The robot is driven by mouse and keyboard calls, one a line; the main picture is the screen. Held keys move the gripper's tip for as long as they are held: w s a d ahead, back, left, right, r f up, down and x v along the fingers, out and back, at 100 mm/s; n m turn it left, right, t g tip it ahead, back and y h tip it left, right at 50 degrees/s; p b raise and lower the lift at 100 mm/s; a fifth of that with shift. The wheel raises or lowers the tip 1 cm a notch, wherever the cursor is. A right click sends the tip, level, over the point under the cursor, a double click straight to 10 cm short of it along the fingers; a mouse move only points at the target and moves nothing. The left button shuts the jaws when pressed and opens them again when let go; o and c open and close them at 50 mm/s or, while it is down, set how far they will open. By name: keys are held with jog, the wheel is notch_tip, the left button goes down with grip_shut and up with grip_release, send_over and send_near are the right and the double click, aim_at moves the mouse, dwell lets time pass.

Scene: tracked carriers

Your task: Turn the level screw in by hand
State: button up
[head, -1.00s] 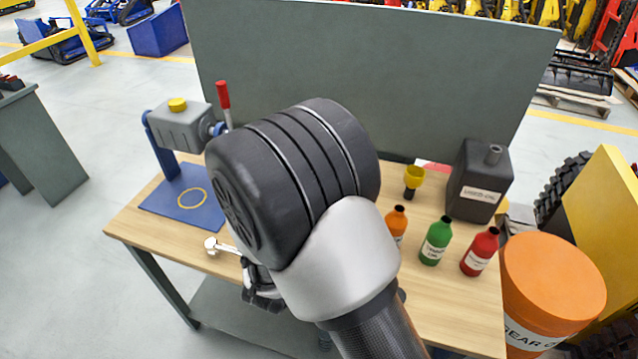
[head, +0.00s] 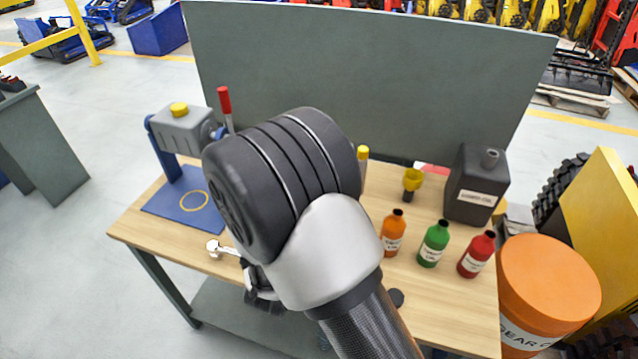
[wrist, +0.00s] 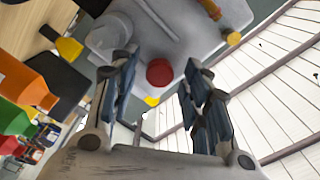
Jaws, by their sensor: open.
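In the wrist view a red round piece (wrist: 160,72), likely the level screw, sits on a grey housing (wrist: 195,15). My gripper (wrist: 158,62) is open, with one finger to each side of the red piece in the picture. No contact with it shows, and I cannot tell how far off it is. In the head view my arm covers the middle of the bench and hides the red piece. A yellow-topped part (head: 363,153) shows just right of the arm, its lower end hidden.
A grey gearbox (head: 183,130) stands at the left on a blue stand. A wrench (head: 220,249) lies near the front.

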jog(key=shift+n, duration=1)
jog(key=n+p, duration=0.2)
jog(key=n, duration=0.3)
jog(key=shift+r+p, duration=0.2)
jog(key=shift+p, duration=0.2)
jog(key=n+p, duration=0.1)
jog(key=n, duration=0.2)
jog(key=shift+n, duration=0.4)
jog(key=shift+f+n+p, duration=0.2)
jog(key=shift+n+p, duration=0.1)
jog(key=shift+n, duration=0.1)
jog(key=shift+c, duration=0.5)
